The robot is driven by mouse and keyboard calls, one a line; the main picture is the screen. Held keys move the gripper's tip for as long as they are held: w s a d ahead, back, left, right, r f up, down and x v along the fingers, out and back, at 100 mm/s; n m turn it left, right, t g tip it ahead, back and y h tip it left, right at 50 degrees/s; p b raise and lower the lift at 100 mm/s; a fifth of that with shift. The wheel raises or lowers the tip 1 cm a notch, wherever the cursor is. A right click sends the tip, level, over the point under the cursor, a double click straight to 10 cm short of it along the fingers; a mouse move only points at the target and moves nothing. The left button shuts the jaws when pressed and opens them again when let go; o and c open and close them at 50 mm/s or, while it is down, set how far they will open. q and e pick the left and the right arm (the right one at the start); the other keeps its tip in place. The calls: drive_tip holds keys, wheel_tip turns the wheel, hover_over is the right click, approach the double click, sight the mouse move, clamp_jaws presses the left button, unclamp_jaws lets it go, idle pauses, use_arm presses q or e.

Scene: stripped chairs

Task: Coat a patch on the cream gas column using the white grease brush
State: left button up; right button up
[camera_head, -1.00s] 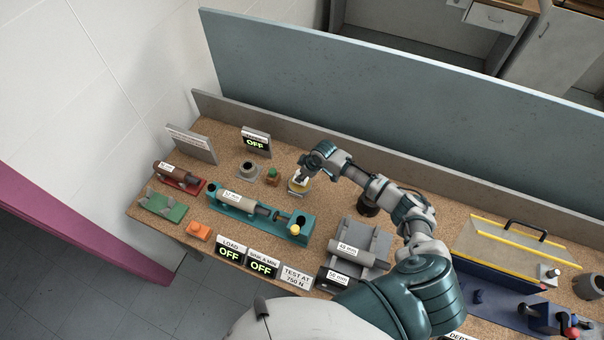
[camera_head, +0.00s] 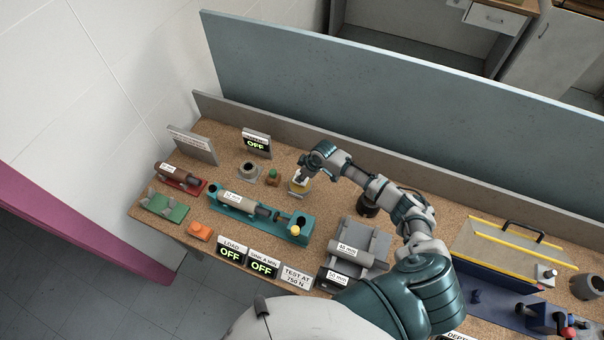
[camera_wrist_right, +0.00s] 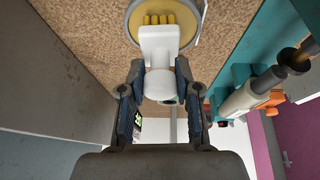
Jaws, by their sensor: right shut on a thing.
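My right gripper (camera_head: 307,176) is shut on the white grease brush (camera_wrist_right: 160,45), which shows best in the right wrist view between the two fingers (camera_wrist_right: 159,85). The brush's yellow bristles overlap a round pot with a yellow inside (camera_wrist_right: 134,22); whether they touch it I cannot tell. In the head view this pot (camera_head: 297,189) stands just below the gripper. The cream gas column (camera_head: 237,198), with a white label, lies in a teal cradle (camera_head: 297,237), left of the gripper. The column also shows in the right wrist view (camera_wrist_right: 236,102). My left gripper is not in view.
A green block (camera_head: 163,207), a red cradle (camera_head: 180,179) and an orange block (camera_head: 201,232) lie at the left. Sign plates (camera_head: 262,265) line the front edge. Grey cylinders on a rack (camera_head: 375,240) stand nearer. A grey-blue panel (camera_head: 400,85) rises behind the bench.

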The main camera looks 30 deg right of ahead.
drive_tip(key=shift+r+p, duration=0.35)
drive_tip(key=shift+r, duration=0.45)
wheel_tip(320, 180, up, 2)
drive_tip(key=shift+r+p, duration=0.1)
drive_tip(key=shift+p, duration=0.5)
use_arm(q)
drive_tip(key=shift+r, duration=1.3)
use_arm(e)
drive_tip(key=shift+r, duration=1.2)
